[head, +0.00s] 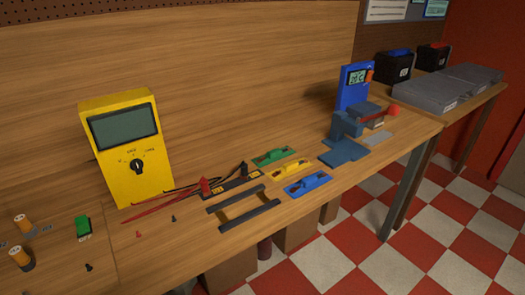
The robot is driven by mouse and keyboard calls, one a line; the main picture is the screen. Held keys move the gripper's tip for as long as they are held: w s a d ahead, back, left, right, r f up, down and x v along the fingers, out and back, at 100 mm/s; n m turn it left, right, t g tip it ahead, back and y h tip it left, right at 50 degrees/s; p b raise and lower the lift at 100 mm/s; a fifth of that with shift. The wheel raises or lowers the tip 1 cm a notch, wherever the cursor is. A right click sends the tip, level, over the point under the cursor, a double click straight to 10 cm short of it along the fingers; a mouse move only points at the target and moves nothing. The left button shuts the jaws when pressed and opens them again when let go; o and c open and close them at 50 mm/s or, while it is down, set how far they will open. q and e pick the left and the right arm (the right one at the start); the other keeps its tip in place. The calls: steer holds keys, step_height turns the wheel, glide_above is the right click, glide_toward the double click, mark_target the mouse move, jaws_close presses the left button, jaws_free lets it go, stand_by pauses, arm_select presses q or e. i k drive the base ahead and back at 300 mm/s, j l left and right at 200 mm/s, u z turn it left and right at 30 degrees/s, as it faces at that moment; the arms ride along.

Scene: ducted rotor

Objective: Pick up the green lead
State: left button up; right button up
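A small green plate-like piece (275,157) with a raised part on it lies on the wooden bench, at the back of a row with a yellow piece (290,169) and a blue piece (308,184). Another small green object with a pale base (82,228) sits at the left, below the multimeter. I cannot tell for sure which of the two green things is the lead. Neither of my grippers shows in the head view.
A yellow multimeter (128,185) stands at the left, with red and black probes (165,200) before it. A dark frame (243,211) lies near the front edge. A blue fixture (345,128) stands at the right. Small orange-topped parts (20,258) stand at far left.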

mark_target(277, 152)
steer(key=i+l+u, duration=0.25)
steer(key=u, duration=0.2)
steer(key=i+l+u, duration=0.2)
steer(key=l+u, duration=0.2)
steer(key=l, duration=0.05)
